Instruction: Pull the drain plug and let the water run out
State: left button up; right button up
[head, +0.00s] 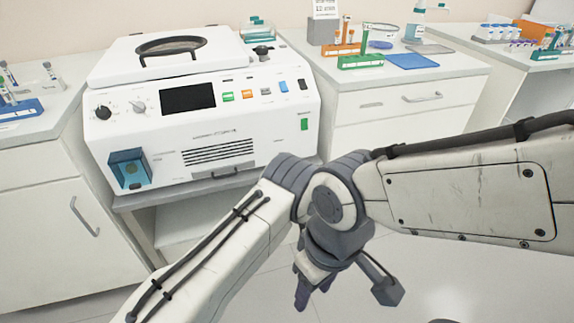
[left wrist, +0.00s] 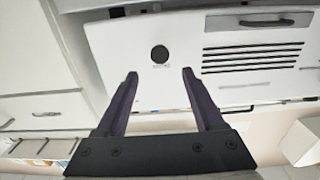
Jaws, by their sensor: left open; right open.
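The white machine (head: 210,125) stands on a low bench, its front facing me. A round black plug (left wrist: 159,54) with small unreadable lettering beside it sits on the machine's white front in the left wrist view, near the dark vent slots (left wrist: 252,57). My left gripper (left wrist: 160,74) is open and empty, its fingertips spread on either side of the plug in that view; I see no contact. In the head view the left gripper and the plug do not show, apparently behind my arms. My right gripper (head: 343,300) is open and empty, low in front of the bench. No running water shows.
A blue see-through cup (head: 130,168) is at the machine's lower left. A counter with a green tube rack (head: 360,62) and a blue mat (head: 412,61) stands to the right. Another blue rack (head: 18,110) is on the left counter. My arms cross in front of the bench.

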pick_arm(q)
jog(key=v, duration=0.2)
jog(key=shift+s, duration=0.3)
